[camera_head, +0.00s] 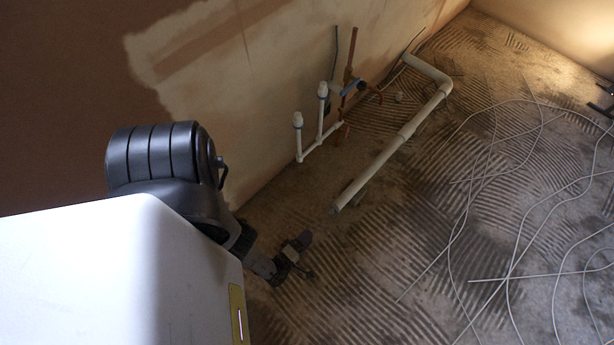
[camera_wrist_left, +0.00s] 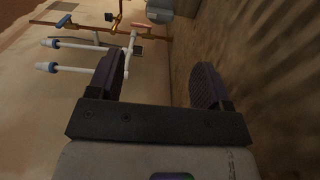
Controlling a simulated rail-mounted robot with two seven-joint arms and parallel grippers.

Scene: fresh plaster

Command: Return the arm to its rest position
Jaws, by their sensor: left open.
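My left arm comes in from the left in the head view, with a black ribbed joint and a large white body in front of the wall. My left gripper (camera_head: 292,254) is small and dark there, low over the ridged floor. In the left wrist view the same gripper (camera_wrist_left: 160,85) shows its two dark fingers spread apart with nothing between them. It is open and empty. The fingers point toward the wall pipes and the floor, apart from both. My right gripper is not in view.
White upright pipes (camera_head: 321,120) and a copper pipe (camera_head: 350,62) with a blue valve stand at the plastered wall (camera_head: 250,90). A thick white waste pipe (camera_head: 396,140) lies on the floor. Loose pale cables (camera_head: 513,235) spread over the floor at right.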

